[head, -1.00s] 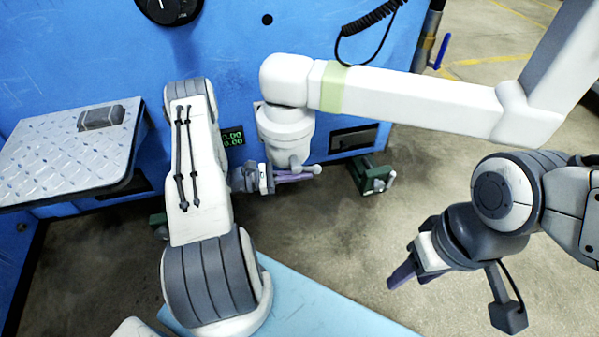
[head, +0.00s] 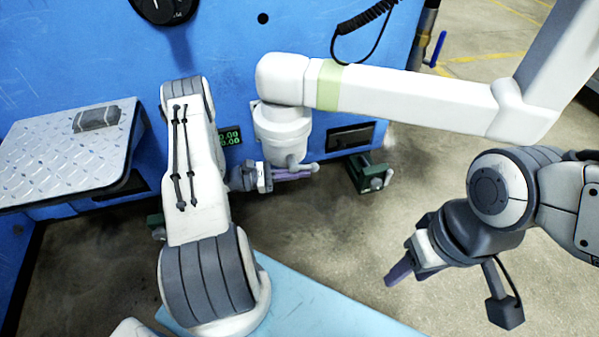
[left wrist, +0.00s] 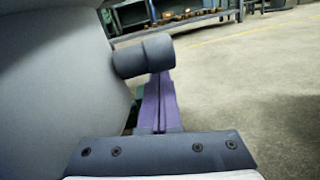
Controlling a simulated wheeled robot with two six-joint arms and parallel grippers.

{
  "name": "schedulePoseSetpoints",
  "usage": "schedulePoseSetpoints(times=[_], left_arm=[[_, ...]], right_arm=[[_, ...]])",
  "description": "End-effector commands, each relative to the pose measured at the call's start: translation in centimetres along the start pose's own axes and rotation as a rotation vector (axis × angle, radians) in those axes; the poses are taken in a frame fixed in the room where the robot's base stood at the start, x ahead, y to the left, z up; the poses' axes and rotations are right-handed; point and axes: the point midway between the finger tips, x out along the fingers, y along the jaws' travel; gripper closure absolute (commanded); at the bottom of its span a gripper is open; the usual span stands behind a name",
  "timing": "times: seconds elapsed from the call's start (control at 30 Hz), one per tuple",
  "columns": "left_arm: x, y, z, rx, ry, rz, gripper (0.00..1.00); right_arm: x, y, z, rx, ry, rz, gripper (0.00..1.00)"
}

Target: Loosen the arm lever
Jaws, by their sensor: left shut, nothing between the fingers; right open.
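The arm lever (head: 309,167) is a small pale handle with a rounded end. It sticks out to the right from the foot of the white arm joint (head: 282,132). My left gripper (head: 306,174) has its purple fingers shut and empty, right beside the lever and just below it in the head view. In the left wrist view, a grey rounded piece (left wrist: 143,57), apparently the lever's end, lies across the tips of the shut fingers (left wrist: 158,95). Whether they touch it I cannot tell. My right gripper (head: 397,277) is open and empty at the right, far from the lever.
The blue machine wall (head: 300,30) stands behind the joint. A long white arm (head: 420,97) with a pale green band runs rightward above my grippers. A metal tread plate (head: 50,165) is at the left, and a green clamp-like foot (head: 366,172) right of the lever.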

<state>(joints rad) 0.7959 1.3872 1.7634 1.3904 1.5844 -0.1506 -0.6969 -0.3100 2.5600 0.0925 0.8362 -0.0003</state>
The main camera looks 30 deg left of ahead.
Motion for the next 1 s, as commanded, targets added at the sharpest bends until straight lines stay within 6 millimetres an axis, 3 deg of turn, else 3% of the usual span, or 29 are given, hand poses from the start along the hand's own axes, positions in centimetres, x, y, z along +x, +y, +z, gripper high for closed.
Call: schedulePoseSetpoints(times=[0.67, 0.83, 1.0], left_arm=[[0.0, 0.0, -0.1, 0.0, 0.0, 0.0, 1.0], [-0.2, -0.1, -1.4, 0.0, 0.0, -0.002, 1.0], [-0.7, -0.1, -4.3, 0.001, -0.001, -0.008, 1.0]], right_arm=[[0.1, 0.0, 0.0, 0.0, 0.0, 0.0, 0.5], [1.2, 0.1, 0.1, 0.0, 0.0, 0.0, 0.5], [3.6, 0.3, 0.2, 0.0, 0.0, 0.0, 0.5]])
